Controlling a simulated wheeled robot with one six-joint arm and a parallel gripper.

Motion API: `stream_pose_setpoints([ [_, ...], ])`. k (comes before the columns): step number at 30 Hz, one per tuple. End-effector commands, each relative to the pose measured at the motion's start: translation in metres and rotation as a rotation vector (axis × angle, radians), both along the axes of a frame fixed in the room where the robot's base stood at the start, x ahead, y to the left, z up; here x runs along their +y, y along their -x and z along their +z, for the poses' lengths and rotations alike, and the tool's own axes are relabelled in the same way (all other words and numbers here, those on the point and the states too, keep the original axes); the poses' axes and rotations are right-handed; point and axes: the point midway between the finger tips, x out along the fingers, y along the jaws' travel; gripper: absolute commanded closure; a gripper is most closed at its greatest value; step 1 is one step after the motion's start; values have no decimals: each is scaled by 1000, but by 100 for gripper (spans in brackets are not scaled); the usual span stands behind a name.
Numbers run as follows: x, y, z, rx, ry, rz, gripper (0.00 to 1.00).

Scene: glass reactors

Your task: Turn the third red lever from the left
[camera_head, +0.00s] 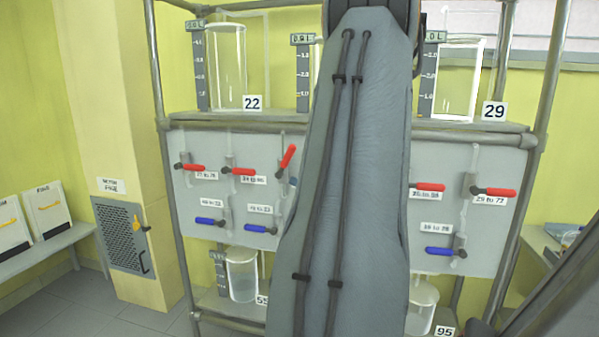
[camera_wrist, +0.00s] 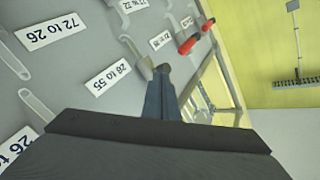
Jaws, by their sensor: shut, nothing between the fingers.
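A row of red levers runs along the upper part of the grey panel (camera_head: 270,225) in the head view. From the left, the first (camera_head: 190,167) and second (camera_head: 238,171) lie nearly level. The third red lever (camera_head: 288,157) is tilted, its handle pointing up and right. Two more, nearly level, show right of my arm; anything behind the arm is hidden. In the wrist view, my gripper (camera_wrist: 163,72) is shut and empty near a metal valve fitting (camera_wrist: 138,58); contact cannot be told. Red levers (camera_wrist: 190,43) lie above and right of it.
Several blue levers (camera_head: 260,229) sit in the lower row. Glass vessels (camera_head: 228,65) stand on the shelf above, and another (camera_head: 242,272) below the panel. Metal frame poles (camera_head: 170,215) border the panel. Open floor (camera_head: 75,300) lies at the left.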

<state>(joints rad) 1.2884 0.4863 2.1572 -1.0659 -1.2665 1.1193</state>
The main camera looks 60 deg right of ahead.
Motion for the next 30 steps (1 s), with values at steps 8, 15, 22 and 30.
stream_pose_setpoints([
  [8, -17, 58, -8, -437, -600, 33, 100],
  [15, -22, 97, -6, -671, -921, 126, 100],
  [22, -23, 98, -1, -714, -987, 155, 100],
  [30, -36, 58, 16, -711, -986, 157, 100],
])
